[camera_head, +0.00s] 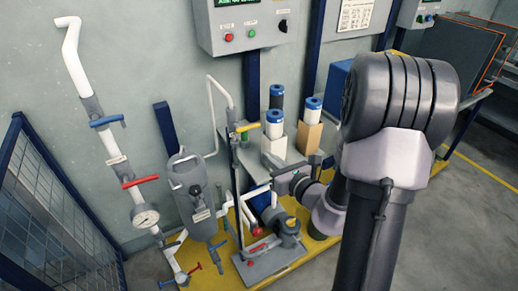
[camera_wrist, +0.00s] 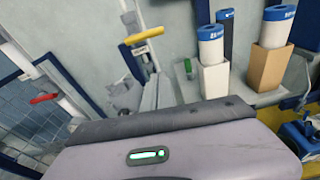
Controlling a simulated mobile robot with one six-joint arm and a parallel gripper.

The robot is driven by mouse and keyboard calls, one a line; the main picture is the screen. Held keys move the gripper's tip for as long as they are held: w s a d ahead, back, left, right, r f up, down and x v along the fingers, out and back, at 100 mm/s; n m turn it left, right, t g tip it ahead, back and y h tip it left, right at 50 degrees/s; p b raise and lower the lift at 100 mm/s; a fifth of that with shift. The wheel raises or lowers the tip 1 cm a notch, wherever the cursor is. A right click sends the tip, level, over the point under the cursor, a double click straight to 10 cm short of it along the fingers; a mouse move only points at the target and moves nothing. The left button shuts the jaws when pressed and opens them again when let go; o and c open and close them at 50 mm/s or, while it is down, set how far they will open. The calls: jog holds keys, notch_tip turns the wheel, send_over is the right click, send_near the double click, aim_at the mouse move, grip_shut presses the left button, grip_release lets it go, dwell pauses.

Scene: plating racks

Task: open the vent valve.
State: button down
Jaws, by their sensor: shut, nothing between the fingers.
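Several valve handles show, and I cannot read which one is the vent valve. A yellow lever (camera_head: 247,128) sits on the white pipe above the rack; it also shows in the wrist view (camera_wrist: 143,36). A blue lever (camera_head: 107,120) and a red lever (camera_head: 140,181) are on the left pipe; the red one is at the left of the wrist view (camera_wrist: 44,98). Small red handles (camera_head: 258,246) are low by the pump. My gripper (camera_head: 281,184) is shut and empty, below and right of the yellow lever, apart from it. Its fingertips are hard to make out.
A grey filter vessel (camera_head: 190,190) stands between the left pipe and the rack. Blue-capped cartridges (camera_head: 274,124) stand on the shelf behind my wrist. A control box (camera_head: 240,25) hangs above. A mesh fence (camera_head: 45,215) closes off the left side.

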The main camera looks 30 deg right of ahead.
aim_at(248, 128)
jog(key=w+r, duration=0.3)
jog(key=w, duration=0.4)
jog(key=shift+w, duration=0.25)
jog(key=shift+d+b, duration=0.1)
jog(key=shift+b, duration=0.2)
